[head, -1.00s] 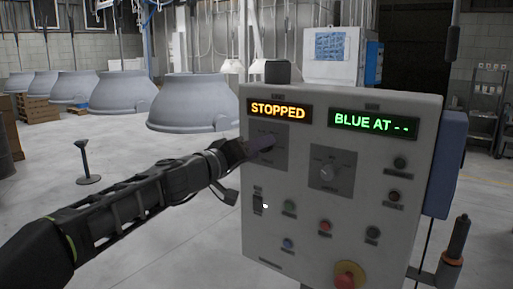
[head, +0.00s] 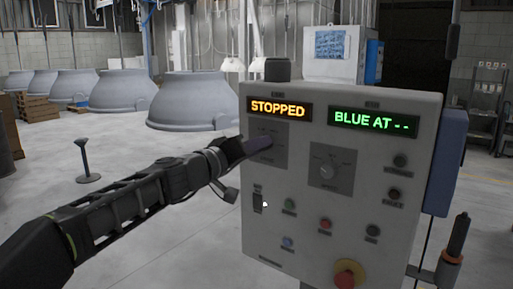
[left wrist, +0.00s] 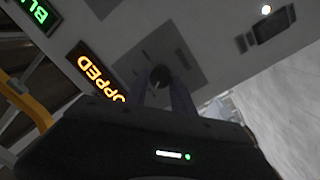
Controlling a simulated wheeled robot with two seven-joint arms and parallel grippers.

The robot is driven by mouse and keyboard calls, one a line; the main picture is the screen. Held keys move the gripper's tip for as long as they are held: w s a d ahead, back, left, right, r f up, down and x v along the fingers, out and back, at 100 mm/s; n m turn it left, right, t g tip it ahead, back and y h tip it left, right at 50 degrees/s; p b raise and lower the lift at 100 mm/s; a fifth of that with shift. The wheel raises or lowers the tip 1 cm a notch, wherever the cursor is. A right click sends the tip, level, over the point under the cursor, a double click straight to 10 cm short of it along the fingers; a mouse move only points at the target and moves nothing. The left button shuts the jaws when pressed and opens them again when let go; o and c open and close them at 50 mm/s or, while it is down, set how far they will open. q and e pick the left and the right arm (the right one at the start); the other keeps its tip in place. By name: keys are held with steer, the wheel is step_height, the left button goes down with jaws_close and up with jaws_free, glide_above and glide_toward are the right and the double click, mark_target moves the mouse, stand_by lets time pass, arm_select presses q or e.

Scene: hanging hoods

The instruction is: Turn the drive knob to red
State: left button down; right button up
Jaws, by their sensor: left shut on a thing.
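The control panel (head: 290,225) is a pale box with an orange STOPPED display (head: 278,108) and a green "BLUE AT - -" display (head: 373,121). My left gripper (head: 268,143) is at the left knob plate (head: 270,160), below the STOPPED display, and hides the knob there. In the left wrist view, this dark round knob (left wrist: 161,76) sits between the fingertips of my left gripper (left wrist: 161,84), which is shut on it. The knob's pointer and small labels are too unclear to read. A second knob (head: 328,172) on the right plate is free. My right gripper is out of view.
Several small buttons and a black switch (head: 259,203) are on the panel below the knobs. A red button on a yellow base (head: 347,275) is at the bottom. Large grey hoods (head: 195,102) hang behind, left of the panel.

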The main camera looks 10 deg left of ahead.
arm_select(q)
steer(key=shift+f, duration=0.1)
steer(key=shift+f+n+t+b, duration=0.1)
steer(key=shift+n+t+b, duration=0.3)
steer(key=shift+n+b, duration=4)
steer(key=n+p, duration=0.3)
steer(key=shift+n, duration=0.4)
steer(key=c, duration=1.1)
jaws_free()
